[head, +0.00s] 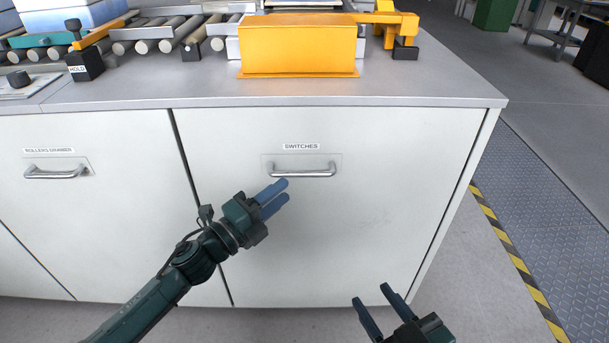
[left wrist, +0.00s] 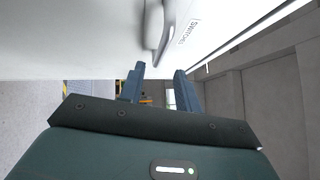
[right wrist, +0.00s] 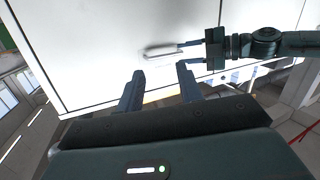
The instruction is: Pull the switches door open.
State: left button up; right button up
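The switches door (head: 330,220) is a white cabinet front, closed flush, labelled SWITCHES. Its metal bar handle (head: 303,172) is horizontal near the top. My left gripper (head: 279,190) is open, just below and left of the handle. In the left wrist view the handle (left wrist: 155,30) lies ahead of the left fingers (left wrist: 158,75), with no contact visible. My right gripper (head: 373,302) is open and empty, low and to the right, further from the door. The right wrist view shows the handle (right wrist: 165,50) beyond the right fingers (right wrist: 158,75).
A second white door (head: 60,215) labelled ROLLERS DRAWER, with its own handle (head: 57,173), is at the left. The grey worktop (head: 300,92) above carries rollers, a hold button box (head: 86,66) and a yellow block (head: 298,47). Floor at the right is clear.

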aim_at(304, 172)
pick_arm(q)
jog(key=b+x, duration=0.1)
jog(key=x, duration=0.6)
jog(key=shift+w+d, duration=0.2)
jog(key=shift+w, duration=0.1)
jog(key=shift+c, duration=0.2)
grip_shut()
